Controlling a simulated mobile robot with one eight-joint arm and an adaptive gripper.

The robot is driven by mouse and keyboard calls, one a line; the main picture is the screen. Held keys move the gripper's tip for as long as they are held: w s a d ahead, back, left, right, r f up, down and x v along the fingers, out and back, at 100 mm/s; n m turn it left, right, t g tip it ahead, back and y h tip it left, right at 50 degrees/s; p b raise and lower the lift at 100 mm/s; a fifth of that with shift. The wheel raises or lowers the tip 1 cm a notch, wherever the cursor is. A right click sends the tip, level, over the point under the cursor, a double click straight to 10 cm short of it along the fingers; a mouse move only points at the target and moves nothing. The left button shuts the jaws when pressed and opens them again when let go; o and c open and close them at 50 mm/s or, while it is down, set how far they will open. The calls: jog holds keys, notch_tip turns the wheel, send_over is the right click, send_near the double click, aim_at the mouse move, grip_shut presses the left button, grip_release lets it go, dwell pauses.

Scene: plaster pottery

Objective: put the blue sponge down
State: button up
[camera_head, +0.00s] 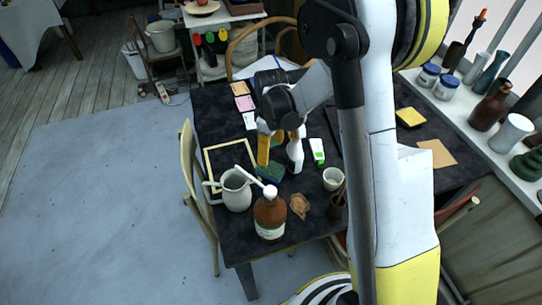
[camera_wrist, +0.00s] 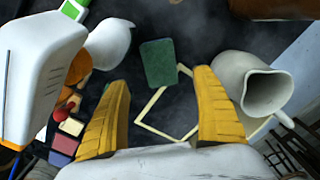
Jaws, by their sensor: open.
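The sponge (camera_head: 269,173) looks dark blue-green and lies on the black table, between the white pitcher and a white spray bottle. In the wrist view the sponge (camera_wrist: 159,63) shows its green face just beyond my fingertips, with nothing between the fingers. My gripper (camera_head: 265,152) is above and close to the sponge, pointing down. In the wrist view my gripper (camera_wrist: 162,80) has its two yellow fingers spread wide apart and empty. Whether a fingertip touches the sponge cannot be told.
A white pitcher (camera_head: 236,190) and a brown pump bottle (camera_head: 270,214) stand in front. A white spray bottle (camera_head: 295,152) is close on the right. A pale yellow frame (camera_head: 207,163) lies left. A white cup (camera_head: 333,179) and dark pot (camera_head: 337,207) stand right.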

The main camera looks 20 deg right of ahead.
jog(key=s+r+m+t, duration=0.2)
jog(key=s+r, duration=0.2)
jog(key=r, duration=0.4)
jog(key=s+r+m+t, duration=0.15)
jog(key=s+r, duration=0.25)
jog(key=r, duration=0.4)
jog(key=s+r+m+t, duration=0.2)
jog(key=s, duration=0.4)
jog(key=s+r+m+t, duration=0.1)
jog(key=s+r+m, duration=0.2)
jog(key=s, duration=0.3)
jog(key=shift+r+t, duration=0.25)
jog(key=shift+t, duration=0.1)
jog(key=shift+m, duration=0.25)
